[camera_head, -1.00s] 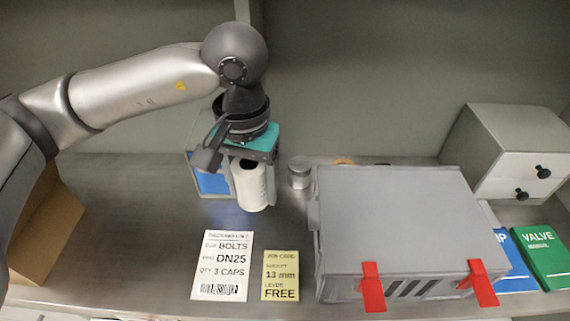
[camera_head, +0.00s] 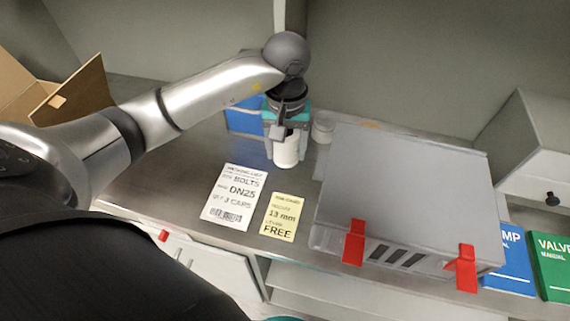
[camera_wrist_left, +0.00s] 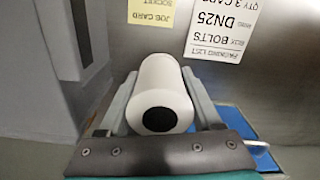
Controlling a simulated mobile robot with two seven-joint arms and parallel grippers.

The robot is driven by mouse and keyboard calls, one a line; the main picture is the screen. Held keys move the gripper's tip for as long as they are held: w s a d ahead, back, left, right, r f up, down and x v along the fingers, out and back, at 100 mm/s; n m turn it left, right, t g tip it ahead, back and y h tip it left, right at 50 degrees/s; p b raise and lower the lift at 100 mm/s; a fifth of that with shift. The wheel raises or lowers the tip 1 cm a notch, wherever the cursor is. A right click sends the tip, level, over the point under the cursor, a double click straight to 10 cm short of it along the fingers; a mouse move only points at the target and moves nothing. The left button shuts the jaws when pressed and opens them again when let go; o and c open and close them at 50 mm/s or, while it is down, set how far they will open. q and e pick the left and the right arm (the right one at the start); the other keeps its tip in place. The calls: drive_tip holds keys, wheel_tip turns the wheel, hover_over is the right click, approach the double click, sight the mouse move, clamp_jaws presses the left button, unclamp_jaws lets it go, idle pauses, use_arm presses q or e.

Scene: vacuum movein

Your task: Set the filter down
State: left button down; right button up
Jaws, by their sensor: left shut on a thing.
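The filter (camera_head: 287,152) is a white cylinder with a dark round hole in its end. It stands roughly upright over the grey bench, left of the big grey housing (camera_head: 405,190). My left gripper (camera_head: 285,135) is above it, shut on it. In the left wrist view the filter (camera_wrist_left: 163,82) lies between the two grey fingers, its holed end facing the camera. I cannot tell whether its lower end touches the bench. My right gripper is not in view.
A packing list (camera_head: 235,194) and a yellow job card (camera_head: 281,216) lie in front of the filter. A blue bin (camera_head: 243,120) is behind it, a small metal jar (camera_head: 322,128) to its right. Red latches (camera_head: 354,242) stick out at the housing's front. An open carton (camera_head: 75,92) stands left.

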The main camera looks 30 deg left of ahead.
sight(286, 176)
use_arm(q)
drive_tip(key=shift+f+b, duration=0.5)
drive_tip(key=shift+f, duration=2.95)
drive_tip(key=shift+c, duration=0.3)
unclamp_jaws()
drive_tip(key=shift+r, duration=0.2)
